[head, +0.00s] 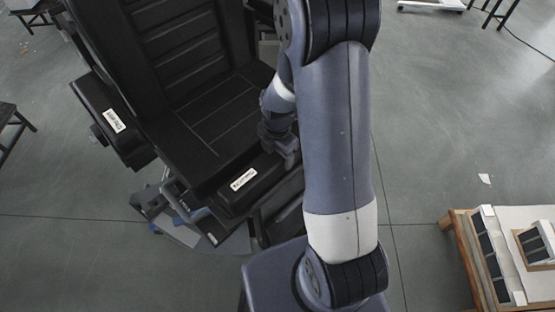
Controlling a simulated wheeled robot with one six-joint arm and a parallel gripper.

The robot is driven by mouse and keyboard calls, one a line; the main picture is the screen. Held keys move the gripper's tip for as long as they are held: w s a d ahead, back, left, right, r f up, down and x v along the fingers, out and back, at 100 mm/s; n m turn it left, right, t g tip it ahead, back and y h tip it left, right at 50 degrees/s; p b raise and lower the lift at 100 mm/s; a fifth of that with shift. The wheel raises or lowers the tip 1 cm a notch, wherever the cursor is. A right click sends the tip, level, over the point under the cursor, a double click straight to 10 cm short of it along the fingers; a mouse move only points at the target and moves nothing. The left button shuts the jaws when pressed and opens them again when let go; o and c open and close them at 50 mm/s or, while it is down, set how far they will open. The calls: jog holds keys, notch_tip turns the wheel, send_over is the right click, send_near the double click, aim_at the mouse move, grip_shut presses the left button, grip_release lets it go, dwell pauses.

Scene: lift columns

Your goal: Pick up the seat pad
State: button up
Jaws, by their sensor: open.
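A large black seat with a tall ribbed back stands in the upper left of the head view. Its flat black seat pad (205,125), with thin seam lines, lies in front of the back. My gripper (289,158) points down at the pad's right front edge, next to a black block with a white label (243,179). My gripper is open, and nothing shows held in it. Its fingertips are small and dark here, so I cannot tell whether they touch the seat or the block. My arm hides the area right of the seat.
A second black labelled block (108,122) is on the seat's left side. Metal and blue parts (185,215) show below the seat front. A wooden table (463,250) with panels stands at lower right. Grey floor is open between my arm and that table.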

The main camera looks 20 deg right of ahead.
jog(key=shift+f, duration=1.15)
jog(key=shift+c, duration=0.2)
jog(key=shift+r, duration=0.1)
jog(key=c, duration=0.8)
jog(key=shift+r, duration=5.2)
